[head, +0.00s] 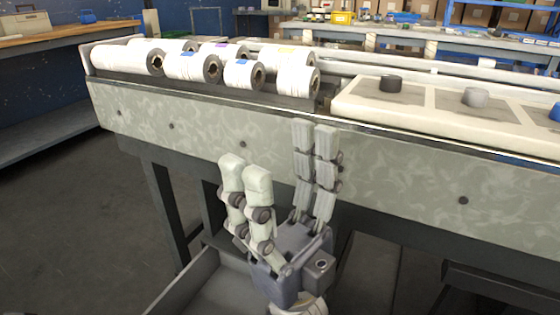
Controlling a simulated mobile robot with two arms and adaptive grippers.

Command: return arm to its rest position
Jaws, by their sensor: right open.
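My right gripper (280,172) is in the middle of the head view, in front of the grey side panel (200,135) of the flow wrapper. Its fingers point up and stand apart, with nothing between them. It is open. The lower part of my right arm is cut off by the bottom edge. My left gripper is not in view.
Several white rolls (187,66) lie in a tray on the machine at left. A pale plate (428,107) with round knobs (390,84) is at right. A wooden-topped bench (60,36) stands far left; a cluttered table (400,33) stands behind. The floor (60,220) at left is clear.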

